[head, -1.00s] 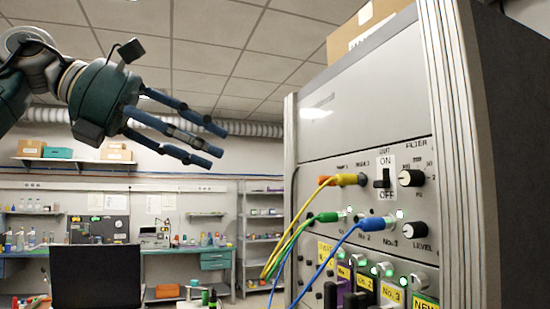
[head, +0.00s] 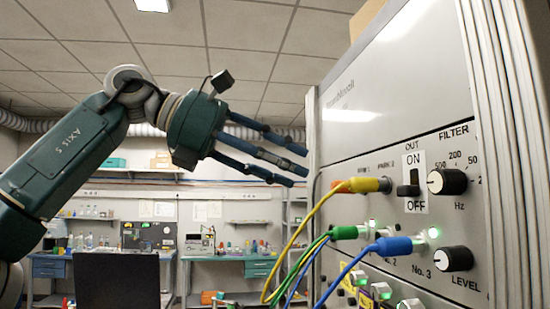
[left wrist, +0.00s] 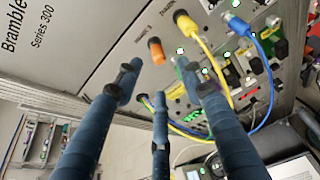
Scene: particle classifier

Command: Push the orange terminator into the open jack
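The orange terminator (head: 342,187) is a short orange cap at the front panel, just left of the yellow plug (head: 370,185). In the left wrist view the orange terminator (left wrist: 156,51) stands out from the panel near the fingertips; how deep it sits cannot be told. I cannot make out an open jack. My left gripper (head: 290,170) is open and empty, left of the panel and slightly above the terminator. Its three spread fingers also show in the left wrist view (left wrist: 160,85), apart from the terminator. My right gripper is not in view.
Yellow, green (head: 343,232) and blue (head: 390,245) plugs with hanging cables crowd the panel beside and below the terminator. An ON/OFF switch (head: 408,190) and black knobs (head: 448,181) are to the right. Benches stand behind.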

